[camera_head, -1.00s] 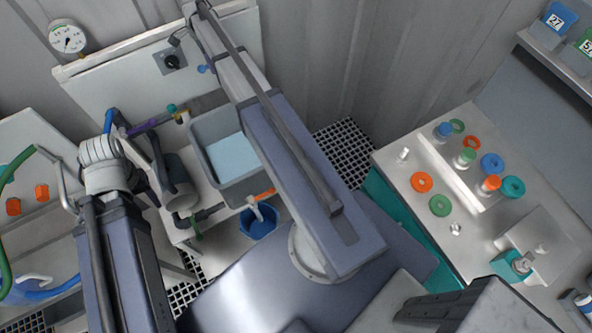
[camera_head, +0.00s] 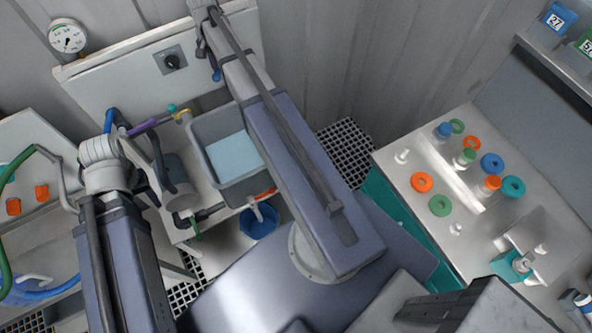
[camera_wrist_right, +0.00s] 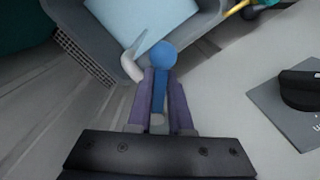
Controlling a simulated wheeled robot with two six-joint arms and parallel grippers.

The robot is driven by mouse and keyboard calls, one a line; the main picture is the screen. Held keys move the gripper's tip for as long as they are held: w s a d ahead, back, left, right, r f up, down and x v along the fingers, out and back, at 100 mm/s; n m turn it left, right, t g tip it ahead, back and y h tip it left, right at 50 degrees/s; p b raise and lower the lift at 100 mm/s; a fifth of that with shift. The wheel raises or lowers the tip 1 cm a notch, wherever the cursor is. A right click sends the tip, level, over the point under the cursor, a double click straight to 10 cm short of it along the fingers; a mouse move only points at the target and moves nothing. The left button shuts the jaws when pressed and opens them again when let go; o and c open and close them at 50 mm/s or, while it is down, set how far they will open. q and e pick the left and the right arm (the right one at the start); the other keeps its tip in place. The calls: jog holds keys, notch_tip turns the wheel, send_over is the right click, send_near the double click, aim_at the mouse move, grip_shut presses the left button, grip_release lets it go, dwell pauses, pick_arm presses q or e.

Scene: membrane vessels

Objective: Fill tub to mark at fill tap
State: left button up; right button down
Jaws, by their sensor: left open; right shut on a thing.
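The grey tub (camera_head: 201,133) stands on the white bench below the wall panel, holding light-blue liquid (camera_head: 235,157). I cannot make out a level mark. The tap (camera_head: 183,115), yellow with a teal knob (camera_head: 172,108), is at the tub's upper-left edge. My left gripper (camera_head: 154,123), with purple fingers, is open just left of the tap; its tips are small and partly hidden. My right gripper (camera_wrist_right: 162,88) is shut on a blue ball-headed handle (camera_wrist_right: 162,54). That handle also shows above the tub in the head view (camera_head: 216,74). A pale curved spout (camera_wrist_right: 134,64) is behind it.
A blue bucket (camera_head: 257,227) is below the tub under a pale outlet. A black knob (camera_head: 171,62) and a gauge (camera_head: 67,39) are on the wall side. A bench with coloured rings (camera_head: 421,182) is at right. Grating (camera_head: 345,148) lies between.

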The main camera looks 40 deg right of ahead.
jog(key=shift+s+d+n, duration=0.25)
jog(key=shift+d+n, duration=0.05)
jog(key=shift+n, duration=0.55)
jog(key=shift+s+d+n, duration=0.25)
jog(key=shift+s+n, duration=0.05)
jog(key=shift+n, duration=0.5)
jog(key=shift+s+d+n, duration=0.25)
jog(key=shift+d+n, duration=0.05)
jog(key=shift+n, duration=0.55)
dwell(5.5)
